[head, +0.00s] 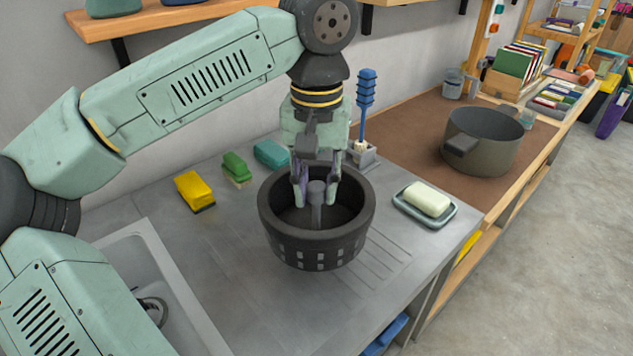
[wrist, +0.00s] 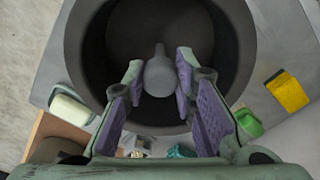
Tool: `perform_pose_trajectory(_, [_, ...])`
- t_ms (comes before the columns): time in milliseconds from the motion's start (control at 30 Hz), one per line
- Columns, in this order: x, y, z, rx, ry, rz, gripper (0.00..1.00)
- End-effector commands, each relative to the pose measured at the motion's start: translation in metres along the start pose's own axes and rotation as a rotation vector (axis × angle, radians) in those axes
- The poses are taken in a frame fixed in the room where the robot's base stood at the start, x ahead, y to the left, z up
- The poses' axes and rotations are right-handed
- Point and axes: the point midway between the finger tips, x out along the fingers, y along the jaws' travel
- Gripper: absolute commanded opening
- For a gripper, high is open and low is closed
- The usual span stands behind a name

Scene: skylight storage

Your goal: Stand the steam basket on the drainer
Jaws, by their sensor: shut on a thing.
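The steam basket (head: 315,245) is a dark round tub with slots around its wall and a grey post in its middle. It is upright in the head view. My gripper (head: 316,188) points down into it, with its fingers closed on the middle post. The wrist view shows the post (wrist: 160,75) between the two purple-lined pads, with the basket's rim (wrist: 82,50) around them. The drainer (head: 385,262) is the grooved part of the grey metal counter; the basket covers its back left part. I cannot tell whether the basket's underside touches it.
A soap dish with white soap (head: 427,200) stands right of the basket. A yellow sponge (head: 194,191), a green brush (head: 236,168) and a teal block (head: 271,154) lie behind left. A blue brush in a holder (head: 365,152) stands behind. The sink (head: 150,235) is at left, a pot (head: 483,142) at right.

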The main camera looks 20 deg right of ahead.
Motion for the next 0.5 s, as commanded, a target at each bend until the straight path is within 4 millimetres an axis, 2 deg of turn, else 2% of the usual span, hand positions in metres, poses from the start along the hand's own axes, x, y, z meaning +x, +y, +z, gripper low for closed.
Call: perform_pose_trajectory(500, [0.048, 0.000, 0.000, -0.001, 0.001, 0.000, 0.00])
